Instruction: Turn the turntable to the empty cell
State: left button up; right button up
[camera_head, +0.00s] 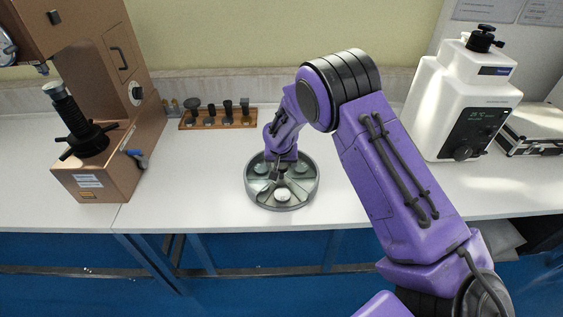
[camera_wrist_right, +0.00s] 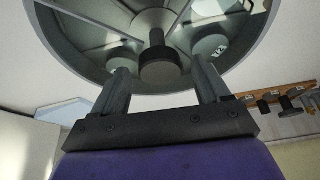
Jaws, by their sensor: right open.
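The turntable (camera_head: 283,207) is a round grey dish on the white table, split into cells by thin radial walls. A pale disc (camera_head: 283,195) lies in its front cell; other discs lie in cells at the left (camera_head: 261,168) and right (camera_head: 301,168). My arm hides the back cells. My right gripper (camera_head: 279,168) is over the turntable's middle. In the right wrist view the turntable (camera_wrist_right: 75,58) fills the top, and my open right gripper (camera_wrist_right: 162,78) has its fingers on either side of the dark central knob (camera_wrist_right: 160,70), with gaps visible. My left gripper is not in view.
A brown hardness tester (camera_head: 95,180) stands at the left. A wooden rack (camera_head: 215,124) with several dark parts sits at the back. A white instrument (camera_head: 455,100) and a metal case (camera_head: 530,135) stand at the right. The table in front of the rack is clear.

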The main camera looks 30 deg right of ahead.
grip_shut()
